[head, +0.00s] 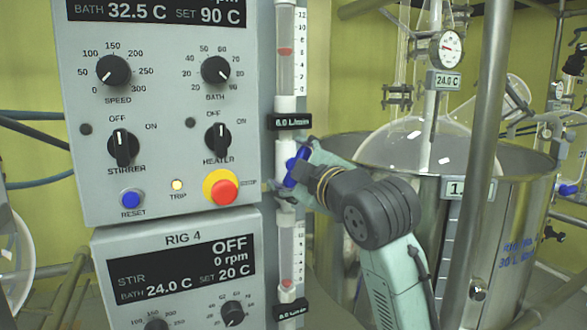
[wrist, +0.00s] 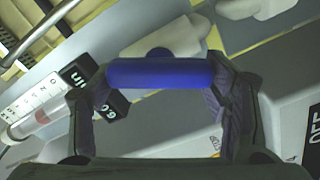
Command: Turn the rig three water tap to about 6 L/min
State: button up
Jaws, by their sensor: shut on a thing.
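A blue tap handle (head: 297,170) sits on the tube column just under the upper flow meter (head: 286,72). My gripper (head: 301,166) is shut on this handle, with a finger at each end of the blue bar (wrist: 160,73) in the wrist view. In the head view the handle is tilted and partly hidden by my fingers. The small black display (head: 290,121) above it appears to read 6.0 L/min. A red float (head: 285,51) sits in the upper part of the flow meter's tube. The upper control panel (head: 160,100) beside it shows no rig name in view.
The RIG 4 panel (head: 175,238) is below, with its own flow meter (head: 287,258) and display. A red stop button (head: 223,191) is left of the tap. A steel vessel (head: 522,220) with a glass flask (head: 410,145) and upright pipes crowd the right side.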

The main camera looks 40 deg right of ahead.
dwell(0.4)
jog(key=o, duration=1.2)
jog(key=v, duration=1.2)
jog(key=shift+f, duration=0.1)
